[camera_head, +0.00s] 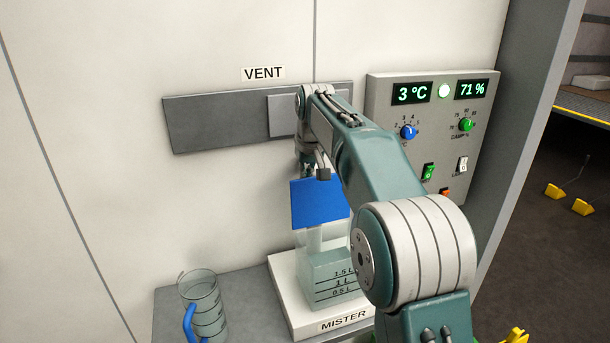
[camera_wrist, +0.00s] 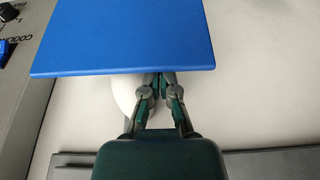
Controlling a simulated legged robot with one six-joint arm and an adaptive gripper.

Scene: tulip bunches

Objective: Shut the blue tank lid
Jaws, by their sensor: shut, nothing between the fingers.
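The blue tank lid (camera_head: 318,203) stands raised, steeply tilted, above the clear tank (camera_head: 335,268) on the white mister base. In the wrist view the blue lid (camera_wrist: 125,35) fills much of the top as a flat panel. My gripper (camera_wrist: 159,82) is shut and empty, with its fingertips at the lid's edge and partly hidden by it. In the head view, my gripper (camera_head: 308,168) is just above and behind the lid, on the wall side, and its tips are hidden. I cannot tell whether it touches the lid.
A clear jug (camera_head: 205,305) with a blue handle stands on the grey shelf (camera_head: 257,296) to the left. A grey vent panel (camera_head: 215,122) is on the wall behind my arm. A control panel (camera_head: 385,95) with dials and switches is to the right.

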